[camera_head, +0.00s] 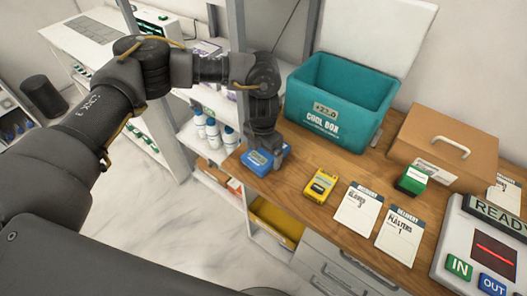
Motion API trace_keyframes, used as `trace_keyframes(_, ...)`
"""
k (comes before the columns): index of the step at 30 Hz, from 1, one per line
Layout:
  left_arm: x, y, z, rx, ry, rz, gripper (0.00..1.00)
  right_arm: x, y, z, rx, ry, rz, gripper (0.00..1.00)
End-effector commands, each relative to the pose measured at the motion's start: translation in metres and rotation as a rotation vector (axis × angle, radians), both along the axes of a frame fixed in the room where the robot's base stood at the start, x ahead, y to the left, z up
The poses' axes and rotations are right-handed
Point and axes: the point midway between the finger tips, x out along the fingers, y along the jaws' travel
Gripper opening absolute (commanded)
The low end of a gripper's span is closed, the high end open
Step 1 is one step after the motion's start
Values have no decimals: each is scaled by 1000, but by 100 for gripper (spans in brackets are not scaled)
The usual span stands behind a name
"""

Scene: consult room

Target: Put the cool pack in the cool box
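The cool pack (257,162) is a small blue block with a pale label, at the left front edge of the wooden counter. My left gripper (268,152) points down at it, with a grey finger against or just beside its right side. The other finger is hard to make out, so I cannot tell whether the grip is closed. The cool box (336,104) is a teal open-topped bin behind and to the right of the pack, with a display on its front. The visible part of its inside looks empty. My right gripper is not in view.
On the counter (289,186) are a yellow device (320,186), two delivery cards (359,210), a green-and-white box (412,180), a brown case with a handle (449,146) and a READY panel (487,243). A grey post (171,130) and shelf of bottles (214,133) stand left.

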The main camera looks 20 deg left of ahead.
Motion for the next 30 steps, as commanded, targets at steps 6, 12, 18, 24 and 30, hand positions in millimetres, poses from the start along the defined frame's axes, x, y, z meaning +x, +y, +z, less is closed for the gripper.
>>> trace_keyframes(6, 0, 0, 0, 0, 0, 0, 65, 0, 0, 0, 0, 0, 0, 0)
trace_keyframes(12, 0, 0, 1, 0, -1, 1, 41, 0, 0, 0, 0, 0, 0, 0)
trace_keyframes(18, 1, 0, 2, 0, -1, 1, 41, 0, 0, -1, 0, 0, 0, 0)
trace_keyframes(24, 1, -1, 13, -3, -4, -1, 41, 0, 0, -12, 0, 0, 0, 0)
trace_keyframes(30, -17, -4, 53, -1, -8, -9, 41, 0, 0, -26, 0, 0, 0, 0)
